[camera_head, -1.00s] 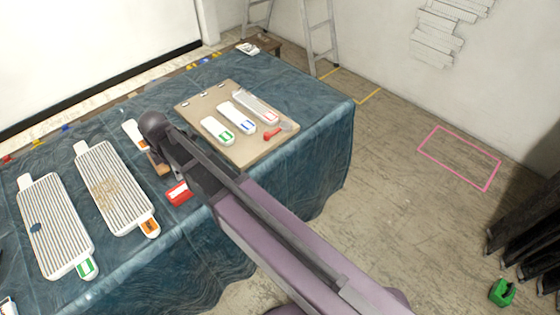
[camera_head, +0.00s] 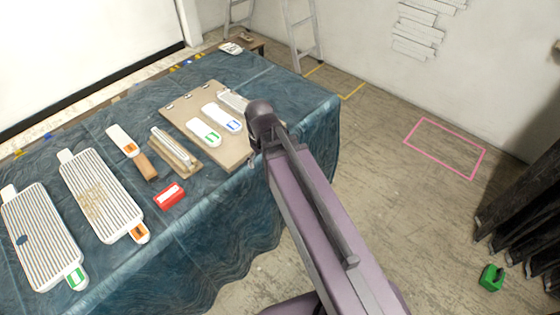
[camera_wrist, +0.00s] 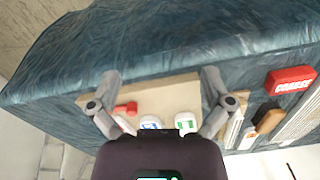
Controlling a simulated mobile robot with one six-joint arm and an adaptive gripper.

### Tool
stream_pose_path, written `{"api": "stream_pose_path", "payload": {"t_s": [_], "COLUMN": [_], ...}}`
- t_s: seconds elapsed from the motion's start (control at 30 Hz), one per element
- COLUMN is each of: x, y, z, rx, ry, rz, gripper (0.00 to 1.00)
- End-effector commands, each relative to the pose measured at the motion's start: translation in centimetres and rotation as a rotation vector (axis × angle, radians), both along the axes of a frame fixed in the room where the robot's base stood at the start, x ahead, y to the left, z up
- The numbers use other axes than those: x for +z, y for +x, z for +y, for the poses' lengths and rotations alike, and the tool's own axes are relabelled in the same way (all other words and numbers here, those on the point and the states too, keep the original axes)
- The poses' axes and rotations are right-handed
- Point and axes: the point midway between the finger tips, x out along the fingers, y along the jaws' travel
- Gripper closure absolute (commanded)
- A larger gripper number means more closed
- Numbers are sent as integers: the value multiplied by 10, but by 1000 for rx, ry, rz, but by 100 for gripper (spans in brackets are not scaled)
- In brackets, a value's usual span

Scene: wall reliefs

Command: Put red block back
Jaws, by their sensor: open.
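The red block (camera_head: 169,195) with a white label lies on the blue cloth of the table (camera_head: 215,225), near its front edge. In the wrist view the red block (camera_wrist: 290,80) is at the right, well apart from my gripper (camera_wrist: 159,74). My gripper's two fingers are spread wide with nothing between them. They are over the tan board (camera_wrist: 165,92), where a small red tool (camera_wrist: 126,108) lies between the fingers in the picture. In the head view my arm hides the gripper's fingers and that tool.
Two ribbed white panels (camera_head: 45,235) (camera_head: 101,195) lie left of the red block. A wooden-backed brush-like tool (camera_head: 175,150) and several labelled white pieces (camera_head: 204,132) lie behind it. A green block (camera_head: 491,278) is on the floor near dark folded panels. A pink outline (camera_head: 446,147) marks clear floor.

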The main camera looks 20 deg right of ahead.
Motion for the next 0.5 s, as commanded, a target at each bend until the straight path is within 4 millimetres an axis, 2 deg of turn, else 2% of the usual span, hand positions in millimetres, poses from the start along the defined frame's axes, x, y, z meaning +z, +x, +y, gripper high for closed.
{"api": "stream_pose_path", "payload": {"t_s": [0.03,0.2,0.5], "x": [0,0,0], "y": [-9,-21,-25], "z": [-14,-40,-49], "rx": [-79,-270,-343], "ry": [0,0,0], "rz": [0,0,1], "gripper": [0,0,0]}}
